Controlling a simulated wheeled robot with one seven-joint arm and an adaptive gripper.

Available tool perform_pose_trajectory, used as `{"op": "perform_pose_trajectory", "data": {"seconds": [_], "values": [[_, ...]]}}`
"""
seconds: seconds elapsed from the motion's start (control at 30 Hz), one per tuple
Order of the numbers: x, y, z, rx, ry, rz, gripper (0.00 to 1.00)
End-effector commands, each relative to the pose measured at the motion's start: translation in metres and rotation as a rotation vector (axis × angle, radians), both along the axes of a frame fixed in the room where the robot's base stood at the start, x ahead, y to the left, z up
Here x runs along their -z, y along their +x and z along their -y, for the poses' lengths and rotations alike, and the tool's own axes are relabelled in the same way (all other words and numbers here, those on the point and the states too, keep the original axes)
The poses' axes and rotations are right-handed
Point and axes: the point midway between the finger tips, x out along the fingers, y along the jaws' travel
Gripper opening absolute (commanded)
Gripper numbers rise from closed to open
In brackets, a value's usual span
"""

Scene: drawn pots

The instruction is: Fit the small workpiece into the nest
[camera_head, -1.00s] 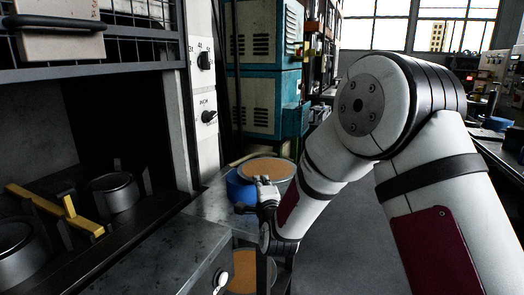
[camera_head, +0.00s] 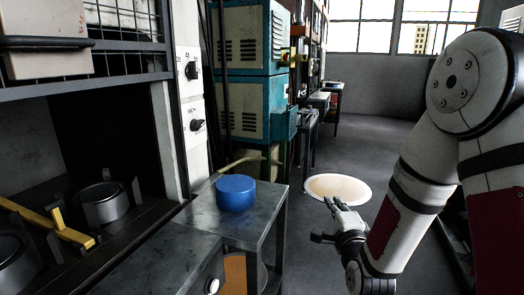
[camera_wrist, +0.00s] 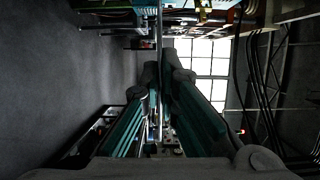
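A squat blue cylinder (camera_head: 236,194) stands upright on the small metal table; I cannot tell whether it is the small workpiece. Two round grey metal pots (camera_head: 104,203) sit in the dark bay at left, with upright posts around the fuller-seen one; either may be the nest. My gripper (camera_head: 335,203) is right of the table, clear of the blue cylinder.
The metal table (camera_head: 262,208) has a bare top around the cylinder. A tan round thing (camera_head: 236,272) is partly hidden below. A yellow bar (camera_head: 55,228) crosses the dark bay. Teal cabinets (camera_head: 245,73) stand behind. Grey floor (camera_head: 375,142) is open to the right.

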Motion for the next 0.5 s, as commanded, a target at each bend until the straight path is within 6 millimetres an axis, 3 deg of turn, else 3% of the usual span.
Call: {"op": "perform_pose_trajectory", "data": {"seconds": [0.5], "values": [[-0.084,-0.003,0.0,0.001,0.001,0.003,0.0]]}}
